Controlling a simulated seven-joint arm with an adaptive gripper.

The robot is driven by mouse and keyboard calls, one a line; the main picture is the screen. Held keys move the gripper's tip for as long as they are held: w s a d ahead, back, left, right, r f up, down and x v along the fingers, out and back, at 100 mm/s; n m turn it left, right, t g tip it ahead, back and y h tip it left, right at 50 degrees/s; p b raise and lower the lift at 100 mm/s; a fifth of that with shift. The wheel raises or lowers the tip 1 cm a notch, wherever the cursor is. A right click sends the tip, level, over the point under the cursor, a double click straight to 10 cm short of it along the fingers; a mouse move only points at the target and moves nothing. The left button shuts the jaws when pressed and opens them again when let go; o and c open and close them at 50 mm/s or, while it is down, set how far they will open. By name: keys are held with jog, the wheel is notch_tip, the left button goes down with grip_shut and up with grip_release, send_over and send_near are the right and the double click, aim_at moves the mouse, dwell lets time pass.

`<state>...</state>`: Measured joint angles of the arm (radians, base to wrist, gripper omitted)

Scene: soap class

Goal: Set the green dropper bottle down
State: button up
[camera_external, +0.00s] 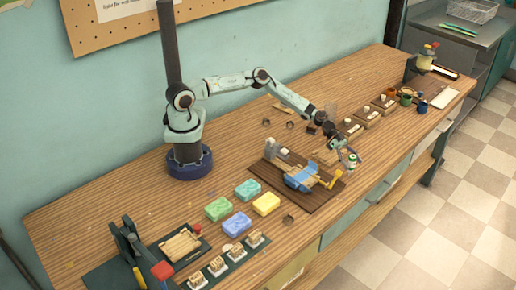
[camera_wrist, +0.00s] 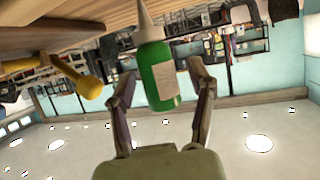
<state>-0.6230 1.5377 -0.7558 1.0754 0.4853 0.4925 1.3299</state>
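In the external view the small green bottle (camera_external: 352,159) is at my gripper, near the front side of the bench, right of the wooden board. The nozzle's end is cut off in the wrist view.
A dark wooden board (camera_external: 268,176) with a blue piece and yellow handle (camera_external: 334,177) stands just left of my gripper. Colored soap bars (camera_external: 247,189) lie further left. Wooden pieces (camera_external: 350,128) and small pots (camera_external: 405,97) are along the right. The bench's front edge is close.

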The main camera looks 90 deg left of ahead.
jog(key=shift+a+r, duration=0.1)
jog(key=shift+r, duration=0.1)
jog(key=v, duration=1.2)
jog(key=s+d+r+n+g+y, duration=0.1)
jog(key=s+d+r+g+y, duration=0.25)
jog(key=s, duration=0.35)
jog(key=s+d+r+n+g+y, duration=0.1)
jog(key=s+d+r+g+y, duration=0.25)
jog(key=s, duration=0.35)
jog(key=s+a+r+n+y, duration=0.1)
jog(key=s+r+n, duration=0.1)
jog(key=s, duration=0.6)
jog(key=s+a+r+n+y, duration=0.1)
jog(key=s+r+n+y, duration=0.1)
jog(key=s+n, duration=0.3)
jog(key=s+a+r+n+y, duration=0.1)
jog(key=s+r+n+y, duration=0.1)
jog(key=s, duration=0.9)
notch_tip(320, 180, up, 2)
jog(key=shift+s+a+r+n+g, duration=0.25)
jog(key=shift+n+g, duration=0.15)
jog(key=shift+n, duration=0.3)
